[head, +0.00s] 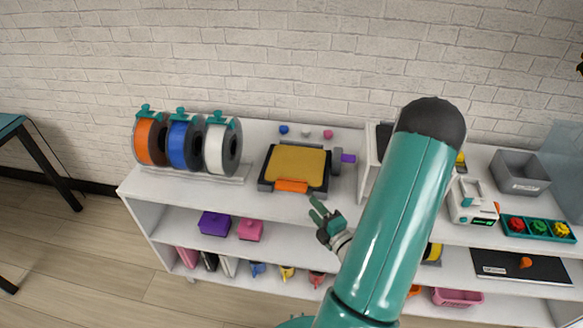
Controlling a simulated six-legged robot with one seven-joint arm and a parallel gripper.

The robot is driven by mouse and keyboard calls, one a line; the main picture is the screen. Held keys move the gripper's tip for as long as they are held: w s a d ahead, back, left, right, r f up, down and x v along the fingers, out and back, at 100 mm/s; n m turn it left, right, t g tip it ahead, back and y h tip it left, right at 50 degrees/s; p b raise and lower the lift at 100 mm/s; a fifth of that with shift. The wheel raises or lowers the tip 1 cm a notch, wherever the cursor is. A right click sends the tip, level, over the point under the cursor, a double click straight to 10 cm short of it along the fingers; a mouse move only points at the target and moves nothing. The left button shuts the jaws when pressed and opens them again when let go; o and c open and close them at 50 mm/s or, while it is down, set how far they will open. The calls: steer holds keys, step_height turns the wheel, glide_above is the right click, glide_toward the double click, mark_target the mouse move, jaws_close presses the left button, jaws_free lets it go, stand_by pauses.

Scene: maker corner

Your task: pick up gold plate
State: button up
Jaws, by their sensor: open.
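The gold plate (297,163) lies flat on a dark grey bed on the top shelf, left of my arm. An orange tab (292,186) shows at its front edge. My gripper (322,208), with green fingers, is open in front of the shelf, below and a little right of the plate. It is apart from the plate and nothing shows between its fingers. My green arm covers the shelf middle to the right.
Three spools, with a white one (215,150) nearest, stand left of the plate. Small knobs (306,131) lie behind it and a purple block (348,158) to its right. A grey bin (518,172) stands far right. Bare shelf lies in front of the spools.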

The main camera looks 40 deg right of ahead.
mark_target(294, 183)
steer(key=w, duration=0.2)
steer(key=w+d, duration=0.1)
steer(key=w, duration=0.3)
steer(key=shift+w+d, duration=0.15)
steer(key=shift+d, duration=0.15)
steer(key=shift+w+d, duration=0.2)
steer(key=shift+w, duration=0.8)
steer(key=shift+w+d, duration=0.15)
steer(key=shift+w, duration=0.9)
steer(key=shift+w+d, duration=0.2)
steer(key=shift+w, duration=0.8)
jaws_close()
